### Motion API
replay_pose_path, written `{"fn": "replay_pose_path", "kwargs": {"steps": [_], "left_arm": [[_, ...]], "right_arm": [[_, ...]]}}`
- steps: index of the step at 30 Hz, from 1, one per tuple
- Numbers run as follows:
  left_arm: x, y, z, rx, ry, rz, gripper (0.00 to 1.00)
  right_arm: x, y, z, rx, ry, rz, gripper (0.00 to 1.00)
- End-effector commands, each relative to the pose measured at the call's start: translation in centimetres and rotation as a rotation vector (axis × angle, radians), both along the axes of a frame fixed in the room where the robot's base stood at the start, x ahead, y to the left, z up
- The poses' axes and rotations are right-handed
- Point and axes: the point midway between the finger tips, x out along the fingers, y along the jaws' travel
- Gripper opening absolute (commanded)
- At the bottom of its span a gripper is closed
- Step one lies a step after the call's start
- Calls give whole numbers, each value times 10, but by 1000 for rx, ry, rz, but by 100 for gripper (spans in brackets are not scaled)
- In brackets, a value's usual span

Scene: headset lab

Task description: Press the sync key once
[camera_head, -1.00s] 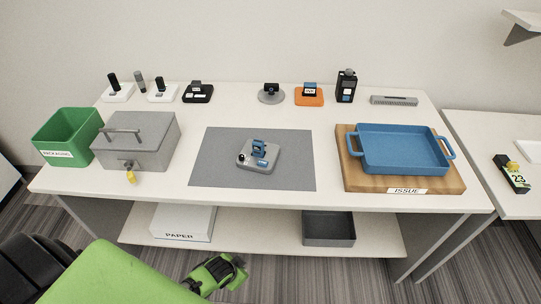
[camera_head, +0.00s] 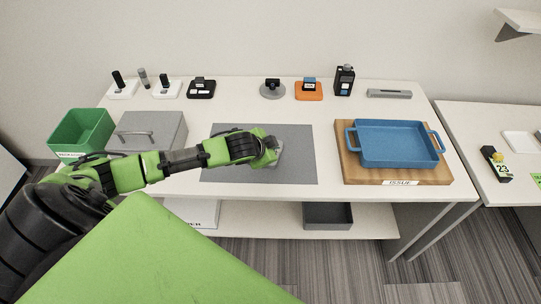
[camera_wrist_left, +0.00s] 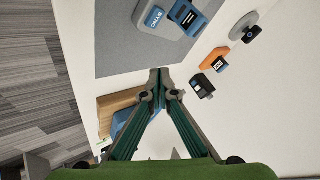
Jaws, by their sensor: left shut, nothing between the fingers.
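The grey dock (camera_head: 277,158) lies on the dark grey mat (camera_head: 300,172) in the middle of the table. My left gripper (camera_head: 274,147) is over the dock and hides most of it in the head view. In the left wrist view the dock (camera_wrist_left: 176,30) shows at the top, with a blue key marked SYNC (camera_wrist_left: 154,17) and a blue device (camera_wrist_left: 187,15) on it. The left gripper's fingertips (camera_wrist_left: 159,73) are together and empty, and appear apart from the SYNC key. My right gripper is not in view.
A blue tray (camera_head: 395,158) on a wooden board (camera_head: 352,175) stands to the right. Several small devices line the back edge. The mat's right part is clear.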

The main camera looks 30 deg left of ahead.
Motion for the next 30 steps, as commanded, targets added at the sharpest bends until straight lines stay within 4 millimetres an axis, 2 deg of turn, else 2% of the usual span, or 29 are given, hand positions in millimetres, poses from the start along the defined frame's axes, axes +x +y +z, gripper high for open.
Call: {"fn": "replay_pose_path", "kwargs": {"steps": [1,3,8,22,30], "left_arm": [[8,15,8,18,-13,7,0],[14,27,15,28,-24,13,0],[21,42,23,41,-38,20,0],[22,43,21,41,-38,21,0],[22,43,0,42,-38,21,0]], "right_arm": [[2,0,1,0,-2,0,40],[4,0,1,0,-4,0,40],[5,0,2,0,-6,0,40],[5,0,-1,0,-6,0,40],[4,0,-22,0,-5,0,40]]}}
